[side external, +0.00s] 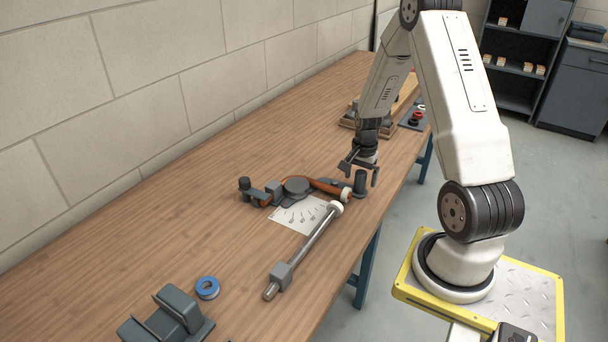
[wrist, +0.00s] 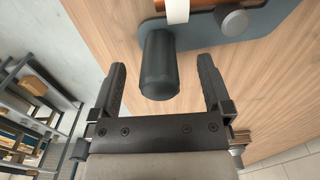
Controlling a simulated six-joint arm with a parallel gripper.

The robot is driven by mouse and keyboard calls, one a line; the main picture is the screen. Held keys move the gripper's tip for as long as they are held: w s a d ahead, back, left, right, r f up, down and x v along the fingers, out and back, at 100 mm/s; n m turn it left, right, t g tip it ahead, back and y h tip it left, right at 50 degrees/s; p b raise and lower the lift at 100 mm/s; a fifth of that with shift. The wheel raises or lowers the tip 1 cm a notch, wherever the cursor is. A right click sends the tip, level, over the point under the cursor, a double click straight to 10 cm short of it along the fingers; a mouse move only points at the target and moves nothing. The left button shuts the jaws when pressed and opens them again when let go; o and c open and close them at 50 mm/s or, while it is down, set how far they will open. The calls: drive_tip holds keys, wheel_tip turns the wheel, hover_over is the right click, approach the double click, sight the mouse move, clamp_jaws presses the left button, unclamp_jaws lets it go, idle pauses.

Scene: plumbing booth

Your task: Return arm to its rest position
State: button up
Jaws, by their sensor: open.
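My gripper (side external: 361,168) is open and empty above the right edge of the wooden bench, over the pipe bender. In the wrist view my gripper (wrist: 163,85) has its two dark fingers apart, with a dark upright post (wrist: 158,62) showing between them and nothing held. The pipe bender (side external: 296,186) lies on the bench with a copper pipe (side external: 328,186) curved around its round former. A dark post (side external: 360,183) stands at its right end, just below the gripper. A long metal lever (side external: 305,248) with a grey block on it points toward the front.
A white angle chart (side external: 297,216) lies beside the bender. A blue ring (side external: 207,287) and a grey vice-like block (side external: 170,318) are at the front. Wooden fixtures and a dark tray with red and black rings (side external: 414,117) are behind the gripper. The bench's left side is clear.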

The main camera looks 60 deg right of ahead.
drive_tip(key=shift+c, duration=0.2)
drive_tip(key=c, duration=0.5)
drive_tip(key=shift+s+a, duration=0.15)
drive_tip(key=shift+a, duration=0.1)
drive_tip(key=shift+s+a+m, duration=0.3)
drive_tip(key=shift+a+m, duration=0.15)
drive_tip(key=shift+a, duration=0.05)
drive_tip(key=shift+s+a+m, duration=0.25)
drive_tip(key=shift+a+m, duration=0.2)
drive_tip(key=shift+a, duration=0.05)
drive_tip(key=shift+s+a, duration=0.1)
drive_tip(key=shift+a, duration=0.2)
